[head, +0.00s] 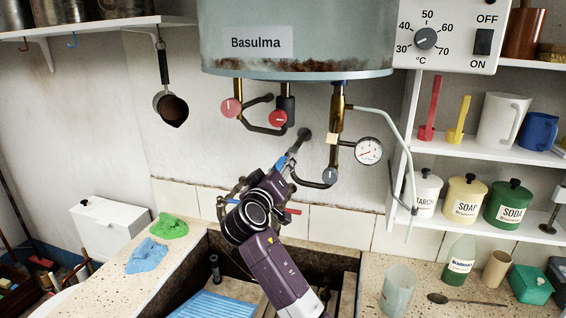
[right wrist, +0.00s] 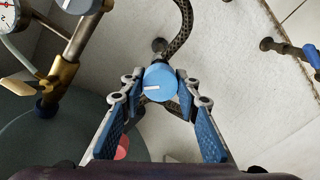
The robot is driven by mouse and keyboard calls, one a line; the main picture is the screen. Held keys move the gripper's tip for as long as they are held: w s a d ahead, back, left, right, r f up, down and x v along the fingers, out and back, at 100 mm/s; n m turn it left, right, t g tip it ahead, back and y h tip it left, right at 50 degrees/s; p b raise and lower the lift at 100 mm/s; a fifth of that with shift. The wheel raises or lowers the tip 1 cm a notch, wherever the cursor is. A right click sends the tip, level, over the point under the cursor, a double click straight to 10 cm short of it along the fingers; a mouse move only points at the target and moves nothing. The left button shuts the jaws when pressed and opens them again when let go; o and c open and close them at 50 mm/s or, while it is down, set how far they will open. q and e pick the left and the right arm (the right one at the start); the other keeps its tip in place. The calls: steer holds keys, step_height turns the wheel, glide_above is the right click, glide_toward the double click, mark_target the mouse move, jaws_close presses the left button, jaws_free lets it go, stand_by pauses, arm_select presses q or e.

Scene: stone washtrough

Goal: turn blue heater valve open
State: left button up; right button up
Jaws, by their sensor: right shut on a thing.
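The blue heater valve (right wrist: 158,83) is a round blue knob with a short white mark, which lies almost level and points left in the right wrist view. My right gripper (head: 290,163) is below the water heater (head: 290,40) in the head view. Its two blue-padded fingers are shut on the knob, one at each side. In the head view the gripper hides most or all of this knob. My left gripper is not in view.
Two red knobs (head: 231,108) (head: 278,118) and a grey-blue knob (head: 330,176) hang on pipes close by. A pressure gauge (head: 369,151) and a thin pipe (head: 408,140) are to the right. The stone trough (head: 340,262) is below.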

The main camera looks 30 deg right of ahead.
steer(key=n+p, duration=0.2)
steer(key=n, duration=0.2)
steer(key=shift+r+n+p, duration=0.1)
steer(key=shift+n+p, duration=1.5)
steer(key=shift+n, duration=0.7)
steer(key=o, duration=1.1)
steer(key=shift+o, duration=0.3)
steer(key=shift+s, duration=0.1)
steer(key=shift+a, duration=0.1)
steer(key=v, duration=1.2)
